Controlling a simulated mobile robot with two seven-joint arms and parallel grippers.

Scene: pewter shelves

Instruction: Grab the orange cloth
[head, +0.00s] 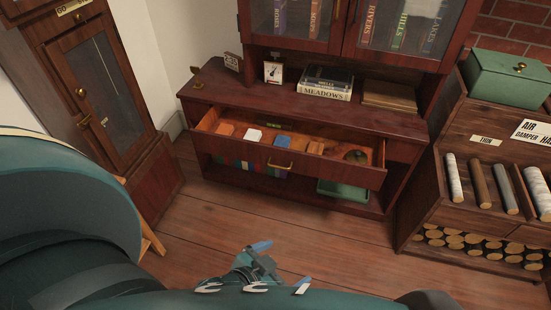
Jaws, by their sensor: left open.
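The wide drawer (240,150) of the dark red cabinet is pulled open. Inside it, a flat orange piece (225,129) lies at the left end, beside a white piece (253,135). I cannot tell for sure which of these is the orange cloth. My left gripper (281,266) is open and empty, with blue fingertips apart, over the floor in front of the drawer and well short of it. My right gripper is not in view.
The cabinet top (230,90) holds books (325,84) and a small clock (273,70). A green box (343,190) sits under the drawer. A shelf with rolls and logs (470,240) stands right, a tall wooden case (105,90) left. The floor (240,220) before the drawer is clear.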

